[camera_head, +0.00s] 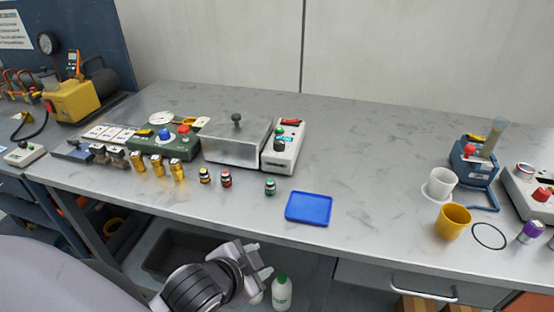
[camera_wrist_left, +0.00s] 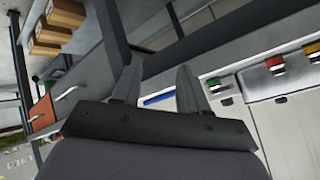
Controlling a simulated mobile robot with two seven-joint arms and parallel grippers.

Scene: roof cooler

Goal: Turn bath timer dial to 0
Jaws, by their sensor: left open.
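The bath is a silver metal box (camera_head: 236,139) with a black-knobbed lid, standing at the middle back of the bench. A pale control unit (camera_head: 285,150) adjoins its right side. The unit carries a dark round dial (camera_head: 280,145), a small display and a red part on top. The dial's pointer and numbers are too small to read. My left gripper (camera_head: 262,263) is open and empty, in front of the bench's front edge, well apart from the dial. In the left wrist view its two fingers (camera_wrist_left: 158,85) are spread apart. My right gripper is not in view.
A blue tray (camera_head: 308,208) and small capped vials (camera_head: 270,187) lie between the bench's front edge and the bath. A green console (camera_head: 165,141) and brass fittings (camera_head: 158,165) stand left. Cups (camera_head: 453,222) stand right. The bench right of the control unit is clear.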

